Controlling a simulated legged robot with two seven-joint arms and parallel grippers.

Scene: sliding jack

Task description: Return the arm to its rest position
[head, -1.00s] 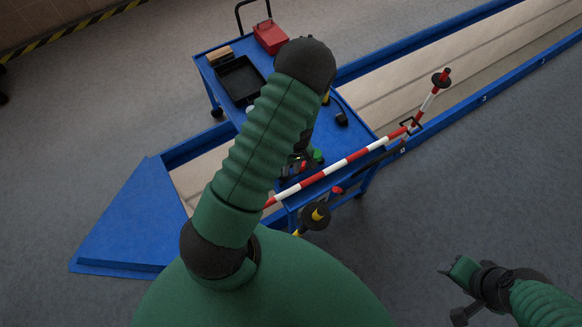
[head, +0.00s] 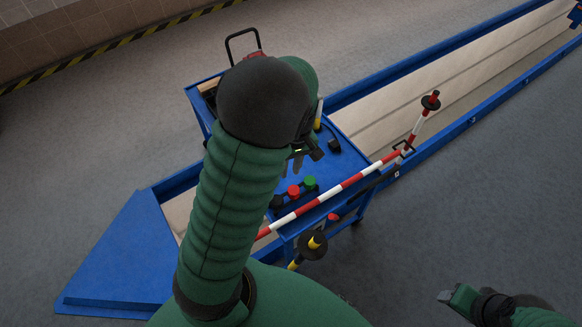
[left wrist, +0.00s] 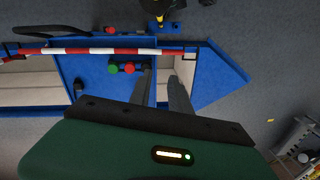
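My left arm (head: 232,205) is green and ribbed, with a dark joint (head: 262,100) raised close to the head camera. My left gripper (head: 308,152) shows partly behind that joint, over the blue cart. In the left wrist view the two dark fingers of the left gripper (left wrist: 160,74) stand apart with nothing between them.
A blue cart (head: 338,172) carries a red button (head: 293,191) and a green button (head: 309,182). A red-white striped bar (head: 345,186) crosses in front. A blue-edged track (head: 460,122) runs to the upper right. The grey floor at right is clear.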

